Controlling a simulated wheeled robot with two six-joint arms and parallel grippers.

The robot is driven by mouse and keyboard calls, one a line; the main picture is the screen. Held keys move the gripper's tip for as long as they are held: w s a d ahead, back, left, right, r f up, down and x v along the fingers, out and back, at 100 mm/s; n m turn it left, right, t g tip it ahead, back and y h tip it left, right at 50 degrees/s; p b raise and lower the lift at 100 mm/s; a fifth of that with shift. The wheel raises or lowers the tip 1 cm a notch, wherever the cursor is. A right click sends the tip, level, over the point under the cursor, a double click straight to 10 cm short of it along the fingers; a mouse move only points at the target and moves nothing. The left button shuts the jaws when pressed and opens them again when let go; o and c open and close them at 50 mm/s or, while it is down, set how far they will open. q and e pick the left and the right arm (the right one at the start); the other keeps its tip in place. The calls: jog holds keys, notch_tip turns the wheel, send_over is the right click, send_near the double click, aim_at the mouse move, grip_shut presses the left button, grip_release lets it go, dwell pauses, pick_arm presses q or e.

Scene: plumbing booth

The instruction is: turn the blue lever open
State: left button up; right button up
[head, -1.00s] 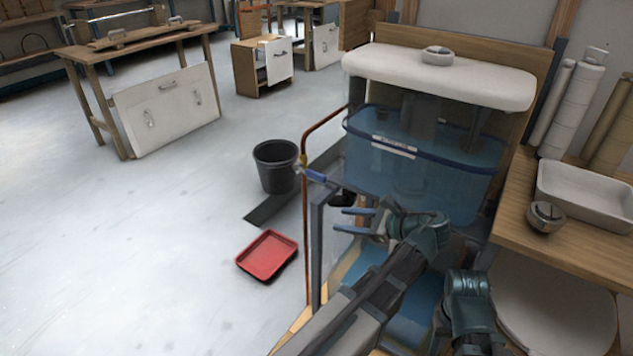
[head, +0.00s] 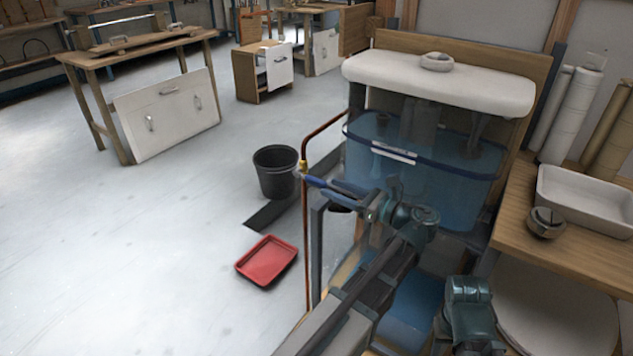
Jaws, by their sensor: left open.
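The blue lever (head: 316,182) sits on a small brass valve (head: 303,166) on the upright copper pipe (head: 306,235), left of the clear water tank. It points right and slightly down, toward my left gripper. My left gripper (head: 331,191) is open, with its fingers pointing left at the lever's free end. The fingertips are at or very close to that end; I cannot tell whether they touch it. My right gripper is not in view.
The tank (head: 425,185) with a white lid (head: 440,85) stands just behind my gripper. A black bucket (head: 275,178) and a red tray (head: 267,261) are on the floor to the left. A wooden counter (head: 570,235) is at right.

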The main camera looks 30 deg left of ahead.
aim_at(307, 178)
pick_arm(q)
jog(key=shift+w+a, duration=0.15)
jog(key=shift+a, duration=1.4)
jog(key=shift+w+a, duration=0.1)
jog(key=shift+a, duration=1.45)
grip_shut()
